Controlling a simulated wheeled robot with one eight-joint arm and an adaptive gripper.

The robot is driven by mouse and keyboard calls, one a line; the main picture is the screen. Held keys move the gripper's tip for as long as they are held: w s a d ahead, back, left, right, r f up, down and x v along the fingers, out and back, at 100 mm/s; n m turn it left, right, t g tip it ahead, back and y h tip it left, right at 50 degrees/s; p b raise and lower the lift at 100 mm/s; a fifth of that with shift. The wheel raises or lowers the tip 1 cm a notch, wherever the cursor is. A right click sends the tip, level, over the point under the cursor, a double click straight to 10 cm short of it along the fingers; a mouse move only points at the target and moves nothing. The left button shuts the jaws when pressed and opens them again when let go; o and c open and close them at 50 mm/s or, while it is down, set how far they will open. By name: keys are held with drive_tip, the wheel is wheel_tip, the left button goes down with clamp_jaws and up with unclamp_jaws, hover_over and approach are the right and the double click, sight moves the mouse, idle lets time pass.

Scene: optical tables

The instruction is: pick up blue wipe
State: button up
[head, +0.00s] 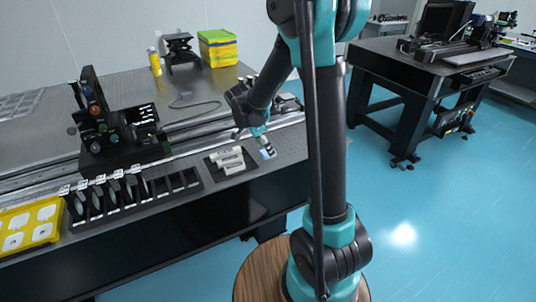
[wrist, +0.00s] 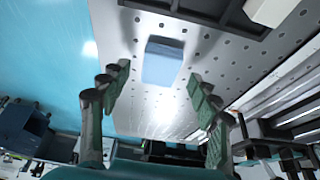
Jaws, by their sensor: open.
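The blue wipe is a small light-blue block (wrist: 163,62) lying on the perforated metal table top (wrist: 140,118). In the wrist view it sits at upper middle, ahead of and between my gripper's fingers. My gripper (wrist: 157,82) is open, with green-padded fingers on both sides and nothing held. In the head view the wipe (head: 268,153) is a small pale-blue patch near the table's front edge, just below my gripper (head: 262,138). The gripper hides part of it there. I cannot tell the exact height gap.
A dark tray with pale blocks (head: 230,160) lies just left of the wipe. Further left are a rack of dark optics (head: 130,190), a black optical mount (head: 110,130) and a yellow tray (head: 28,227). A rail runs behind. Blue floor (head: 420,220) is open at right.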

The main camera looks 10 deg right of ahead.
drive_tip(key=shift+w+d+f, duration=0.1)
drive_tip(key=shift+d+f, duration=0.15)
drive_tip(key=shift+f, duration=0.35)
drive_tip(key=shift+c, duration=0.6)
drive_tip(key=c, duration=0.7)
drive_tip(key=shift+r, duration=0.15)
wheel_tip(320, 180, up, 20)
drive_tip(key=shift+f, duration=0.1)
drive_tip(key=shift+o, duration=0.3)
